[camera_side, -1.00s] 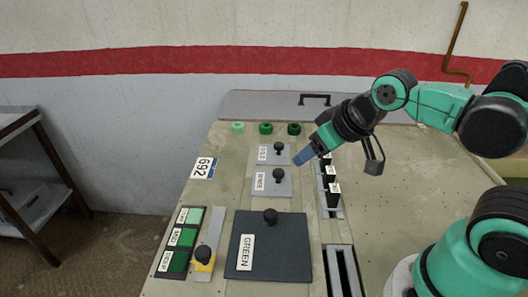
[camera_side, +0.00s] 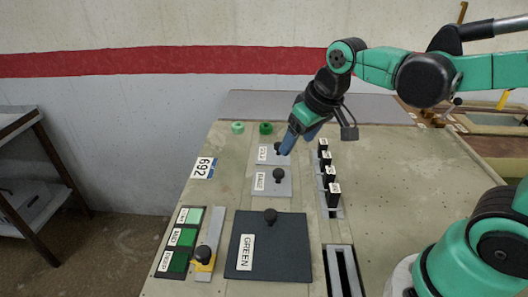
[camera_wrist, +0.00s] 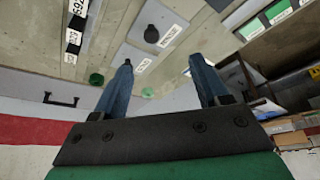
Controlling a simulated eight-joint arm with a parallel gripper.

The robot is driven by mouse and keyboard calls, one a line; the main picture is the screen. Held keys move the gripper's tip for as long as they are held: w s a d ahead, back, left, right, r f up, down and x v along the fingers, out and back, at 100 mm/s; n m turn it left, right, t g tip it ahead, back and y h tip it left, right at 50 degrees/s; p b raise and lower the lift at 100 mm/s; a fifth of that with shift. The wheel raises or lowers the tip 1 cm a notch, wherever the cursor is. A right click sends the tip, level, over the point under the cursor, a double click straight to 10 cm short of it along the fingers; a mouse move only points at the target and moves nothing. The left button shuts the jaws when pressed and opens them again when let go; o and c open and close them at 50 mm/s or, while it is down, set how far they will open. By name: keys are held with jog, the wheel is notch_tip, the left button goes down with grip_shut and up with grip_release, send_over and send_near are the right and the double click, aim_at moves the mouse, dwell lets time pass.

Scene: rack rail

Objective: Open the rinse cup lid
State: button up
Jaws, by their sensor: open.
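Two small grey lids with black knobs lie on the sloping panel, one behind the other. Their labels are too small to read surely, so I cannot tell which is the rinse cup lid. In the side view, the far lid (camera_side: 264,160) is partly covered by my gripper (camera_side: 288,147), whose blue fingers are beside its knob. The near lid (camera_side: 284,190) stands clear. In the wrist view, my gripper (camera_wrist: 163,68) is open with nothing held. The far lid (camera_wrist: 128,55) shows beyond the fingers, its knob mostly hidden; the near lid (camera_wrist: 170,21) is above it.
A row of black levers (camera_side: 329,172) stands right of the lids. Green buttons (camera_side: 265,128) line the back. A large dark lid marked GREEN (camera_side: 290,250) is in front, with a yellow-based knob (camera_side: 202,258) and green-lit panel (camera_side: 182,237) to its left.

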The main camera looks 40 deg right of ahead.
aim_at(278, 171)
jog(key=w+f+g, duration=0.1)
jog(key=w+f, duration=0.1)
jog(key=w+d+f+g, duration=0.1)
jog(key=w+f, duration=0.1)
jog(key=w+f+g, duration=0.2)
jog(key=shift+w+d, duration=0.2)
jog(key=shift+d, duration=0.15)
jog(key=shift+f, duration=2.95)
grip_shut()
jog(key=shift+w, duration=0.1)
